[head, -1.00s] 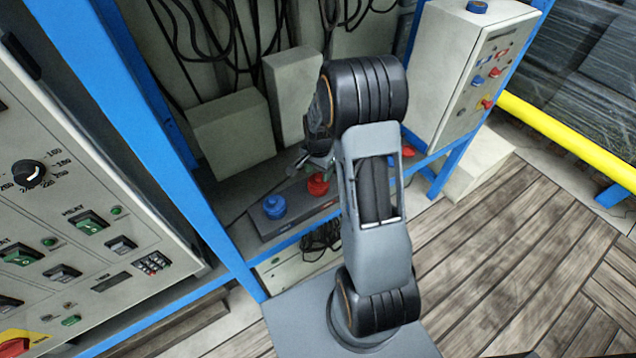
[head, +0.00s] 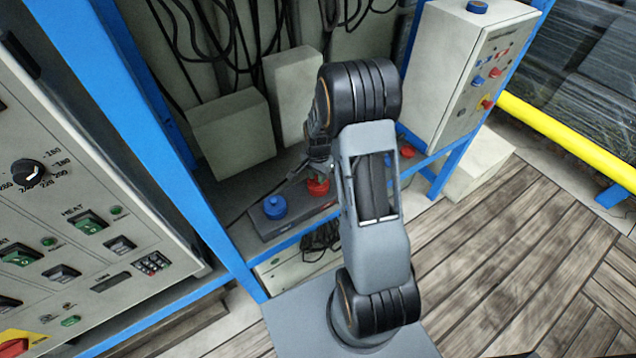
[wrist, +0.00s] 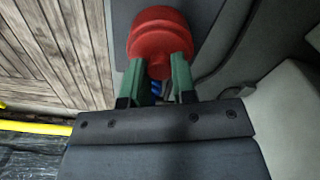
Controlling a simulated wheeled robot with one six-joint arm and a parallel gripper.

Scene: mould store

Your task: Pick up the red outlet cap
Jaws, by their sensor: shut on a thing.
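The red outlet cap (head: 318,186) sits on a dark grey strip (head: 296,219) on the shelf, to the right of a blue cap (head: 273,207). My gripper (head: 306,172) reaches down to it from above, and my arm hides part of the strip. In the wrist view the red cap (wrist: 157,32) is round and ribbed, with a narrower part between the green fingers of my gripper (wrist: 160,66). The fingers are shut on the cap. I see no clear gap between the cap and the strip.
Grey boxes (head: 232,135) and hanging black cables stand behind the strip. A blue frame post (head: 165,130) rises at the left. Another red cap (head: 407,152) lies right of my arm. A control box (head: 455,75) stands at the back right.

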